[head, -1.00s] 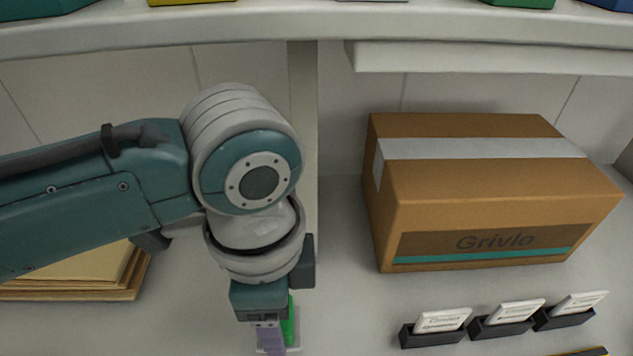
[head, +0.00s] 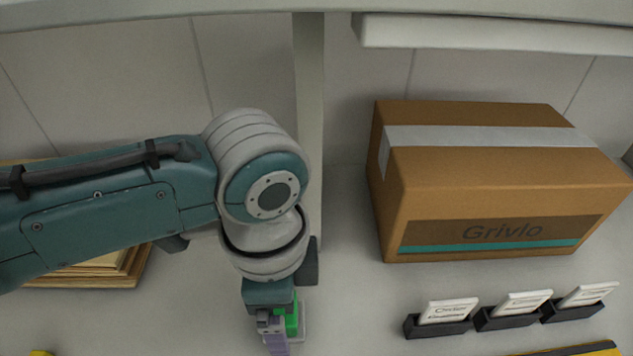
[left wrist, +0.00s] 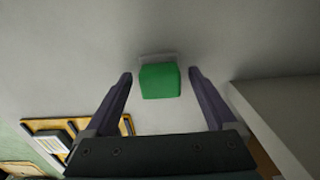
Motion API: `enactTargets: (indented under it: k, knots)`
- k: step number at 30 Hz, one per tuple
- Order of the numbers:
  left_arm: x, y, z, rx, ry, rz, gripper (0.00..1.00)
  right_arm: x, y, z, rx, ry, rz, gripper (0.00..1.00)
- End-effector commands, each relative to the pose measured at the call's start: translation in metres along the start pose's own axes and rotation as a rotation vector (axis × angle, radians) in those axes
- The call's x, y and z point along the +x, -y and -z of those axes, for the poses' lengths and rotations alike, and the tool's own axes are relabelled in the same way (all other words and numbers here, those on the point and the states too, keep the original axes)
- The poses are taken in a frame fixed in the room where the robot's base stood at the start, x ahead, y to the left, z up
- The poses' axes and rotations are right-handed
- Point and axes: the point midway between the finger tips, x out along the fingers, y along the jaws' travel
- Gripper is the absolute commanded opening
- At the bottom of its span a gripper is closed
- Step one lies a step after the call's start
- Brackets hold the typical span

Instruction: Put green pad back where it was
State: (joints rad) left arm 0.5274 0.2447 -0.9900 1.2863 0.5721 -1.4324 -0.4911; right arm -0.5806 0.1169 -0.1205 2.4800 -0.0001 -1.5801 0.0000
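The green pad (head: 292,318) is partly hidden behind my left gripper (head: 275,345) in the head view. A pale, flat piece (head: 301,328) shows beside and below the pad. In the left wrist view the green pad (left wrist: 160,81) lies between the fingertips of my left gripper (left wrist: 160,77), with a visible gap on each side. The fingers are spread open and do not appear to touch it. A pale edge (left wrist: 157,57) shows just behind the pad there. My right gripper is in neither view.
A cardboard box (head: 490,185) stands at the right. Several black card holders (head: 508,317) with white cards stand in front of it. A wooden stack (head: 110,270) lies behind my left arm. A yellow-edged item (head: 590,349) shows at bottom right.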

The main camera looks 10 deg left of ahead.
Motion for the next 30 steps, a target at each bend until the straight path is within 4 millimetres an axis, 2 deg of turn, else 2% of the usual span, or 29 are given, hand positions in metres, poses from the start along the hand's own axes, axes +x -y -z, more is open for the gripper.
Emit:
enactTargets:
  k: [6,10,22,27,30]
  knots:
    - [0.0,0.0,0.0,0.0,0.0,0.0,0.91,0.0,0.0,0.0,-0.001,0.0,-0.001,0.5]
    - [-0.009,0.0,0.0,0.0,0.0,0.001,0.91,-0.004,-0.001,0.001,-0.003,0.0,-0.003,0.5]
    - [-0.094,0.001,0.001,0.002,-0.002,0.003,0.91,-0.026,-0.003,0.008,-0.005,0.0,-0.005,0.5]
    - [-0.116,0.001,0.0,0.0,-0.002,0.001,0.91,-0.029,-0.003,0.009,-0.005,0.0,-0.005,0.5]
    - [-0.122,0.001,0.0,0.0,0.0,0.001,0.91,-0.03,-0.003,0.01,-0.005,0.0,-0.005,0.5]
